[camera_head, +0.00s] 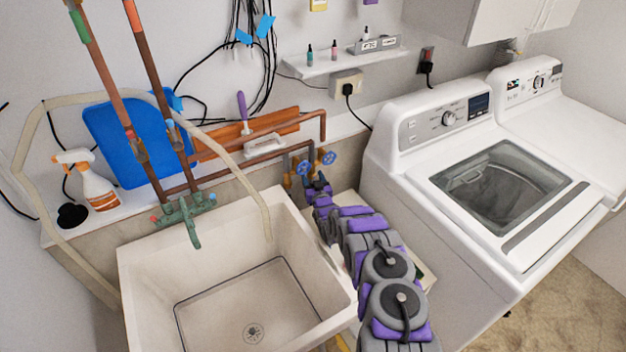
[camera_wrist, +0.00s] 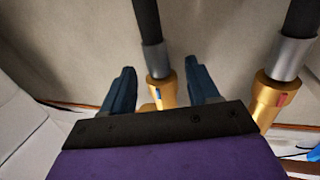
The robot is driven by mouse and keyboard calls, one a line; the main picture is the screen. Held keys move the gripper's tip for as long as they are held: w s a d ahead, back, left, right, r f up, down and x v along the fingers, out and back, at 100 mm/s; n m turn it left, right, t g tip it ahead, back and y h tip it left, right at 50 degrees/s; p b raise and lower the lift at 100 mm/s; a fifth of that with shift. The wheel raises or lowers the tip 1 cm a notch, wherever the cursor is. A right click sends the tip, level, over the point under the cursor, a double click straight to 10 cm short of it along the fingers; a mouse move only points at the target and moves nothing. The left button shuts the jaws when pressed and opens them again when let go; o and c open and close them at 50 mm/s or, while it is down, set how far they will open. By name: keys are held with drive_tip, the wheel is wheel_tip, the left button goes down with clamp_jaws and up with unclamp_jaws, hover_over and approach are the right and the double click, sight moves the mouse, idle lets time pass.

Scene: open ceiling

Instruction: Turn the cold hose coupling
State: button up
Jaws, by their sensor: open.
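In the wrist view the cold hose coupling (camera_wrist: 162,92) is a brass fitting with a small blue mark, below a grey collar and a black hose. My gripper (camera_wrist: 160,68) is open, with one dark blue finger on each side of this coupling. I cannot tell whether either finger touches it. The coupling's lower end is hidden behind the gripper's black plate. A second brass coupling (camera_wrist: 271,97) with a red mark is to the right, outside the fingers. In the head view my gripper (camera_head: 318,186) is at the wall behind the sink, by the blue valve handles (camera_head: 328,157).
The sink (camera_head: 140,285) is left of my arm and the washing machine (camera_head: 400,215) is right of it. Copper pipes (camera_head: 265,133) run along the wall. A beige hose (camera_head: 225,150) arches over the sink. A spray bottle (camera_head: 95,190) stands on the left ledge.

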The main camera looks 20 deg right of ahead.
sight(313, 172)
wheel_tip(313, 172, up, 4)
drive_tip(key=shift+w+f+p, duration=0.1)
drive_tip(key=shift+f+p, duration=0.05)
drive_tip(key=shift+p, duration=0.45)
drive_tip(key=s+a+p, duration=0.1)
drive_tip(key=s+p, duration=0.1)
drive_tip(key=s, duration=0.6)
drive_tip(key=s+a+r+p, duration=0.1)
drive_tip(key=s+a+p, duration=0.1)
drive_tip(key=s, duration=0.5)
drive_tip(key=shift+s, duration=0.4)
drive_tip(key=shift+r, duration=0.1)
wheel_tip(313, 172, up, 8)
drive_tip(key=g+b, duration=0.1)
drive_tip(key=g, duration=0.4)
drive_tip(key=s+a+r+g+b, duration=0.25)
drive_tip(key=s+r+g, duration=0.35)
drive_tip(key=s, duration=0.4)
drive_tip(key=s+a+r+g, duration=0.3)
drive_tip(key=s+r, duration=0.1)
drive_tip(key=s, duration=1)
drive_tip(key=s+a+r+g+y+b, duration=0.1)
drive_tip(key=s+a+r+g, duration=0.2)
drive_tip(key=s, duration=1.1)
drive_tip(key=s+a+r+n+g+b, duration=0.1)
drive_tip(key=s+a+r, duration=0.4)
drive_tip(key=s, duration=0.9)
drive_tip(key=shift+s+g+y, duration=0.2)
drive_tip(key=shift+g+y, duration=0.1)
drive_tip(key=shift+g, duration=0.6)
